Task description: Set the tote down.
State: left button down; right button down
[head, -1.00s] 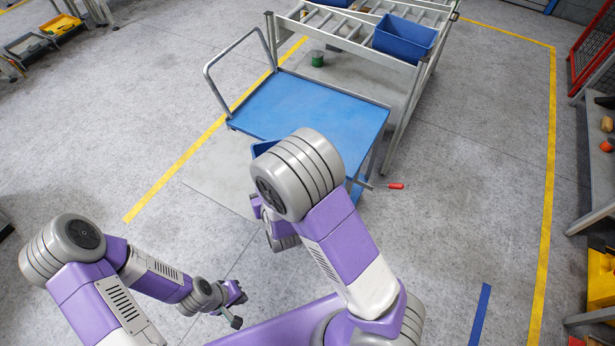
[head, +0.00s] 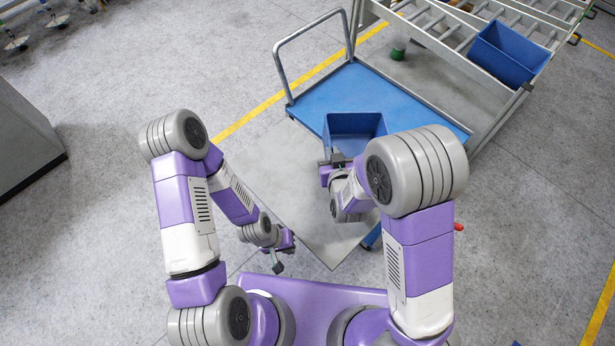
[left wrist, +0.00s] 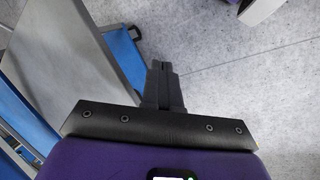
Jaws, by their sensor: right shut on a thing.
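A blue open tote (head: 357,126) is at the near edge of the blue-topped cart (head: 372,88) in the head view. My right gripper (head: 335,160) is shut on the tote's near wall. Whether the tote's base touches the cart top or hangs above it, I cannot tell, because my right arm hides its lower right part. My left gripper (head: 284,256) is empty and low, to the left of the cart and apart from the tote. Its fingers (left wrist: 162,82) are together in the left wrist view, with bare floor beyond them.
A roller rack (head: 450,45) with another blue tote (head: 505,54) stands behind the cart at the right. The cart's handle (head: 313,42) rises at its far left. A green object (head: 398,50) lies by the rack. A grey cabinet (head: 28,145) stands at the left, with open floor between.

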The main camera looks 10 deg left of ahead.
jog(key=s+a+n+g+y+b, duration=0.5)
jog(key=a+n, duration=0.3)
jog(key=a, duration=0.4)
notch_tip(320, 180, down, 10)
jog(key=s+y+b, duration=0.1)
jog(key=b, duration=0.2)
jog(key=shift+s+a+y, duration=0.2)
jog(key=shift+s+y, duration=0.1)
jog(key=shift+f+b, duration=0.15)
jog(key=shift+b, duration=0.2)
jog(key=c, duration=1.6)
grip_release()
jog(key=o, duration=0.4)
jog(key=shift+c, duration=0.2)
